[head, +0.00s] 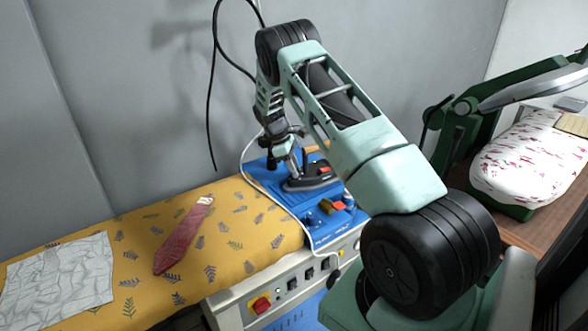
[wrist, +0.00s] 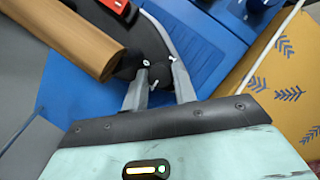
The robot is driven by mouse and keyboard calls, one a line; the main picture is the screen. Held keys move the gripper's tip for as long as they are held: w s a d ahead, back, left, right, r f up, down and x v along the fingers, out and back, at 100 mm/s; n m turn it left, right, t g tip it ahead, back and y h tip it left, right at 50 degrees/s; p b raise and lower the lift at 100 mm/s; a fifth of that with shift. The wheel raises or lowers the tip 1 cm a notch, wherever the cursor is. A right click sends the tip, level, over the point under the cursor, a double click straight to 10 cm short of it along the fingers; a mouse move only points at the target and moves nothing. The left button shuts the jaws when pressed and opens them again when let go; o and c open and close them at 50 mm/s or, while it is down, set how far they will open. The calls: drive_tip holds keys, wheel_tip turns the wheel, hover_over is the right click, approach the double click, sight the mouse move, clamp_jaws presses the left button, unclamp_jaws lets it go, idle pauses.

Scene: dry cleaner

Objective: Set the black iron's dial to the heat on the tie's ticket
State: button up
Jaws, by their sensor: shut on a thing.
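The black iron (head: 312,183) sits on the blue board at the end of the pressing table. In the wrist view its dark body (wrist: 157,42) has a pale rim. My gripper (head: 290,165) is down at the iron's left end. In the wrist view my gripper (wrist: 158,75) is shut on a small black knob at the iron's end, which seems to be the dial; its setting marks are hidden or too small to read. The red tie (head: 181,240) lies on the yellow cover. A pale ticket (head: 205,200) is at its narrow top; its print is unreadable.
A crumpled white cloth (head: 60,280) lies at the left on the yellow cover (head: 230,250). A brown bar (wrist: 70,38) is close left of my fingers. Blue knobs (head: 310,221) are on the board's front. A white cord (head: 246,160) loops beside my gripper. A green press (head: 455,140) stands right.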

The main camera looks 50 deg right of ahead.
drive_tip(key=shift+w+m, duration=0.1)
drive_tip(key=shift+m, duration=0.3)
drive_tip(key=o, duration=1)
drive_tip(key=shift+c, duration=0.2)
drive_tip(key=shift+r, duration=0.1)
drive_tip(key=b+v, duration=0.3)
drive_tip(key=v, duration=1.4)
drive_tip(key=shift+r, duration=0.2)
